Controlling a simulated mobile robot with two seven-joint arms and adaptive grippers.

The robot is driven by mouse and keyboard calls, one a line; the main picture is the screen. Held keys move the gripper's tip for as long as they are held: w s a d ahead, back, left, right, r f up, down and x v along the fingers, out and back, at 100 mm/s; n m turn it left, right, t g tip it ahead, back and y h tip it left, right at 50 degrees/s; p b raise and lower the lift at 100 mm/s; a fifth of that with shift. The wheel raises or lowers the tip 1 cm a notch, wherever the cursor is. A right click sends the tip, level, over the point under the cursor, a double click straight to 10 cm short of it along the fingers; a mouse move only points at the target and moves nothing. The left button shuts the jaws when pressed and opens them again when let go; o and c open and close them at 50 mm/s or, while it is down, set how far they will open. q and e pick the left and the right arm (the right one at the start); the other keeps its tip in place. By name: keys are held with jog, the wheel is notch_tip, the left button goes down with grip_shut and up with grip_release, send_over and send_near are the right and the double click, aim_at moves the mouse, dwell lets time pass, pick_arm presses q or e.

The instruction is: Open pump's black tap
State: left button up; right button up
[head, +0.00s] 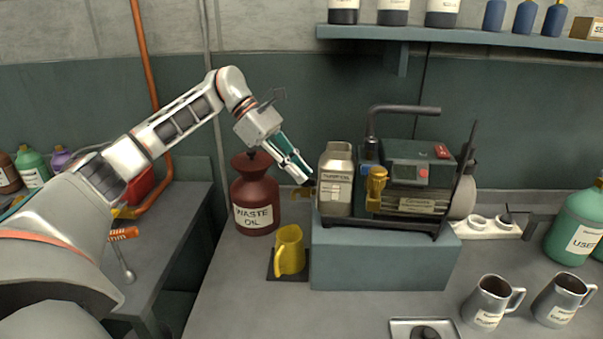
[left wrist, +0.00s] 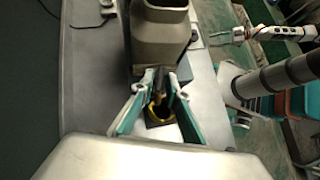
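The pump (head: 410,180) stands on a blue-grey block (head: 385,255) in the middle of the head view. A small brass spout (head: 302,191) shows left of the pump, with a small black piece, likely the tap, at my left fingertips. My left gripper (head: 300,172) points down and right there. In the left wrist view my left gripper (left wrist: 162,78) has its fingers apart, with a brass-coloured piece (left wrist: 160,92) between or beyond them. Contact cannot be told.
A yellow jug (head: 290,250) stands on a dark mat below the spout. A brown waste oil bottle (head: 255,195) is close left of my gripper, and a grey-beige can (head: 336,180) close right. Metal mugs (head: 490,303) stand at front right.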

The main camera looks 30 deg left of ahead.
pick_arm(q)
jog(key=v, duration=1.1)
jog(key=shift+f, duration=0.15)
